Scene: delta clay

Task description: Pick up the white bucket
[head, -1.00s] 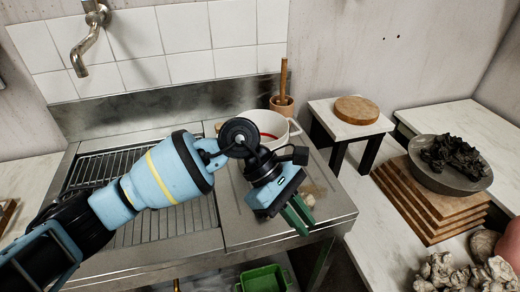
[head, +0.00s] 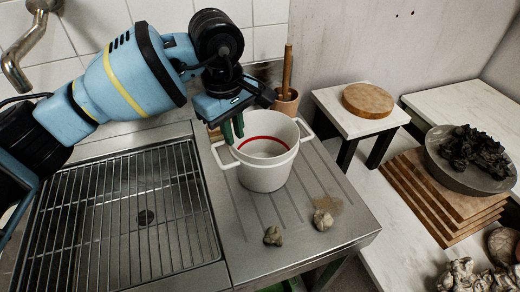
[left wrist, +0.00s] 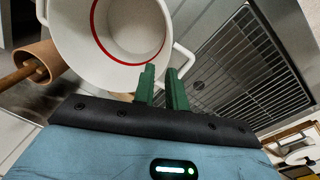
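The white bucket (head: 268,172), with a red ring inside and a loop handle on each side, stands upright on the steel drainboard. My left gripper (head: 233,130) is above the bucket's left rim and left handle (head: 220,156), its green fingers pointing down. In the left wrist view, the fingers (left wrist: 162,75) are a little apart with nothing clearly between them. The bucket (left wrist: 130,30) fills the upper left there, and its handle (left wrist: 187,60) is close to the fingertips. I cannot tell whether they touch. My right gripper is not in view.
A wire-racked sink (head: 130,215) lies left of the bucket. A brown pot with a wooden handle (head: 287,100) stands behind it. Two small lumps (head: 272,237) lie on the drainboard (head: 330,235) in front. A small side table (head: 345,115) stands to the right.

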